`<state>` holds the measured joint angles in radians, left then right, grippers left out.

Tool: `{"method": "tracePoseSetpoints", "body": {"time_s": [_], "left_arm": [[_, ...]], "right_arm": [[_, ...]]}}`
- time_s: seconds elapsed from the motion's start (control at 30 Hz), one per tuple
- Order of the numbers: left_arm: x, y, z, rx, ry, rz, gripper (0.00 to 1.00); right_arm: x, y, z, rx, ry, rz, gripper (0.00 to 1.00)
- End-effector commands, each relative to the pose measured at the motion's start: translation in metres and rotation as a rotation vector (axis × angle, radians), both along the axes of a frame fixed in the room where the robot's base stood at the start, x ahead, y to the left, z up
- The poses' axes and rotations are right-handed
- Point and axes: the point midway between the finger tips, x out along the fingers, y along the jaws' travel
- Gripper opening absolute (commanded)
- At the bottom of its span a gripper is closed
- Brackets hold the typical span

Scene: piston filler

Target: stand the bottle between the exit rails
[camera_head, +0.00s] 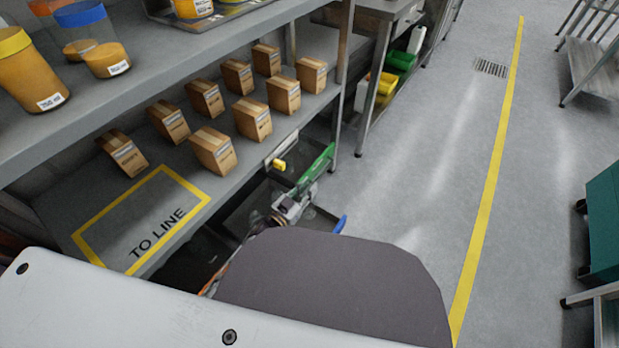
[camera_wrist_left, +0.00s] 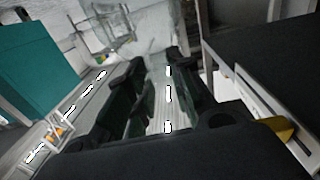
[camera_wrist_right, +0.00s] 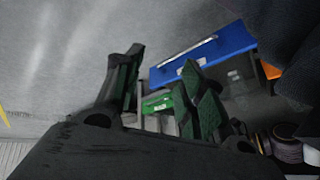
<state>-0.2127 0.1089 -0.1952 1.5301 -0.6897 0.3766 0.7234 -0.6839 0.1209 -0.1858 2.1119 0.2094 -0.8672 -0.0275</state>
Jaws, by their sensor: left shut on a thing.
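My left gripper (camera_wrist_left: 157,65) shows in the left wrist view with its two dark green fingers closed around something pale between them. I take it to be the bottle, but its outline is unclear. I cannot make out the exit rails for certain in any view.
Several cardboard boxes (camera_head: 213,150) stand on the grey shelf beside a yellow-framed TO LINE area (camera_head: 150,222). Orange-filled jars (camera_head: 28,75) stand higher up. A blue bin (camera_wrist_right: 203,55) and a green thing (camera_wrist_right: 157,103) lie beyond the right gripper. The floor (camera_head: 430,150) right of the shelf is clear.

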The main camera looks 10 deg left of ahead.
Motion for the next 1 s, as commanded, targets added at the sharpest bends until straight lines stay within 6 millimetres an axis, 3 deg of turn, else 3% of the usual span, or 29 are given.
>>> {"method": "tracePoseSetpoints", "body": {"time_s": [0.03, 1.0], "left_arm": [[-0.001, 0.0, 0.01, -0.002, -0.002, 0.007, 0.0], [-0.015, 0.018, 0.125, -0.019, -0.02, 0.14, 0.0]], "right_arm": [[0.0, -0.003, 0.001, -0.011, 0.009, 0.0, 0.4], [-0.014, -0.065, -0.051, -0.218, 0.182, 0.005, 0.4]]}}
